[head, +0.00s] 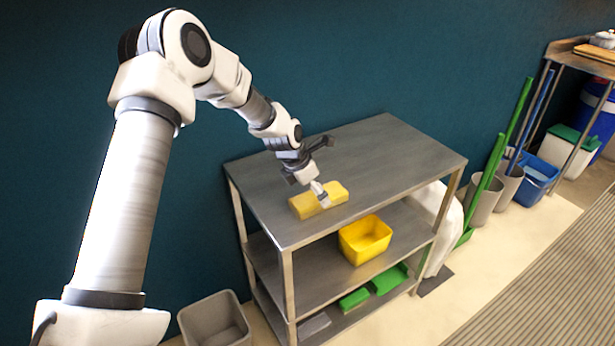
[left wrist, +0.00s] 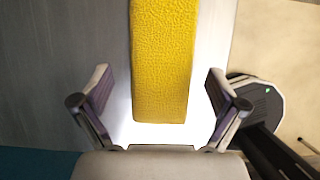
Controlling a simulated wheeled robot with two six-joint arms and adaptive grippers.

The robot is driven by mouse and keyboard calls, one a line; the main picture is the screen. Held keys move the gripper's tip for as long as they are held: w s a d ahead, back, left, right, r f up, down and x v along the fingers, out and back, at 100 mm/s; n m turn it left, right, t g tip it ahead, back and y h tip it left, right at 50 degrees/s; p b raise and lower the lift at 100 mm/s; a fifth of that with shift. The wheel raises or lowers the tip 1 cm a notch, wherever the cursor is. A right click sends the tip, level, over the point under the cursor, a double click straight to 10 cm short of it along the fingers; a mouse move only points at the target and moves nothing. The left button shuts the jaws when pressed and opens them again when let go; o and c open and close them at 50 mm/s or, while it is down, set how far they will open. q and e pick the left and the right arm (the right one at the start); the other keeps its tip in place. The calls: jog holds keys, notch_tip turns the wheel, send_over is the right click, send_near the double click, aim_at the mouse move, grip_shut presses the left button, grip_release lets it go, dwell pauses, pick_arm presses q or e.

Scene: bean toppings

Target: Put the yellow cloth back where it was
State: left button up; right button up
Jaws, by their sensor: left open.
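The yellow cloth (head: 306,206) is a folded, block-like piece lying on the top of the grey metal table (head: 390,150), near its front left edge. My left gripper (head: 320,192) is over the cloth, pointing down. In the left wrist view the textured cloth (left wrist: 162,55) runs up from between the two spread fingers of the left gripper (left wrist: 158,82), with a gap on each side. The gripper is open and holds nothing. My right gripper is not in view.
A yellow bin (head: 365,240) is on the middle shelf, and green items (head: 388,279) are on the lower shelf. A grey bin (head: 214,320) stands on the floor at left. Buckets, such as a blue one (head: 538,175), stand at right. The rest of the tabletop is clear.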

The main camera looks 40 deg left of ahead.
pick_arm(q)
jog(key=p+v, duration=0.1)
jog(key=v, duration=0.9)
